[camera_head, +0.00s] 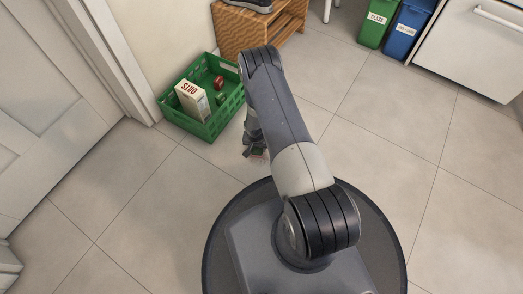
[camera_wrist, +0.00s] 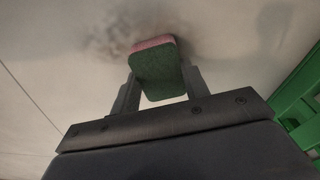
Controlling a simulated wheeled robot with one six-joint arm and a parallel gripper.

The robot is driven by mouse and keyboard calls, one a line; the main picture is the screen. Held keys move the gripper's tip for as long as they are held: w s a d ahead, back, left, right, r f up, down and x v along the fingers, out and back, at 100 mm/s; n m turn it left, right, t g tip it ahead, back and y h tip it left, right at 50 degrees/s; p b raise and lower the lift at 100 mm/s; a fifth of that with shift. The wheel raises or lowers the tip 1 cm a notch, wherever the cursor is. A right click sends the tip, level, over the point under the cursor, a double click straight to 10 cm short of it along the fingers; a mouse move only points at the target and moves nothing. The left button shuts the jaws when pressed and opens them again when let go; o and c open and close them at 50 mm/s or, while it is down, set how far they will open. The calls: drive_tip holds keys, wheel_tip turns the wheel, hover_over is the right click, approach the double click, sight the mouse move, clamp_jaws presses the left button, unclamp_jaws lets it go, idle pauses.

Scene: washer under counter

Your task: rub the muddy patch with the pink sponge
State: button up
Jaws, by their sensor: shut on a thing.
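My gripper (camera_wrist: 160,82) is shut on the pink sponge (camera_wrist: 153,44), with one finger on either side of it. In the wrist view the sponge's green face (camera_wrist: 156,74) is toward the camera and its pink layer shows along the far edge. The muddy patch (camera_wrist: 112,38) is a blurred dark smudge on the pale floor, just beyond and left of the sponge. Whether the sponge touches the floor cannot be told. In the head view my gripper (camera_head: 255,146) is low over the floor, partly behind my arm, and the patch cannot be made out clearly.
A green crate (camera_head: 207,131) holding an oats box (camera_head: 192,100) and small items stands close left of my gripper; its edge shows at right in the wrist view (camera_wrist: 297,106). A wicker shelf (camera_head: 238,30) stands behind. Green (camera_head: 375,25) and blue (camera_head: 404,32) bins are farther right. Floor is clear at right.

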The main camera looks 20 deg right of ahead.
drive_tip(key=shift+w+a+f, duration=0.1)
drive_tip(key=shift+w+a, duration=0.75)
drive_tip(key=shift+w, duration=0.3)
drive_tip(key=shift+w+a+r, duration=0.1)
drive_tip(key=shift+w+a, duration=0.8)
drive_tip(key=shift+w, duration=0.2)
drive_tip(key=shift+w+a+f, duration=0.1)
drive_tip(key=shift+w+a, duration=0.75)
drive_tip(key=shift+w, duration=0.3)
drive_tip(key=shift+r+p, duration=1.65)
drive_tip(key=shift+r, duration=1.35)
drive_tip(key=shift+s+r+p, duration=0.1)
drive_tip(key=shift+r+p, duration=0.7)
drive_tip(key=shift+r, duration=0.7)
drive_tip(key=shift+r, duration=0.1)
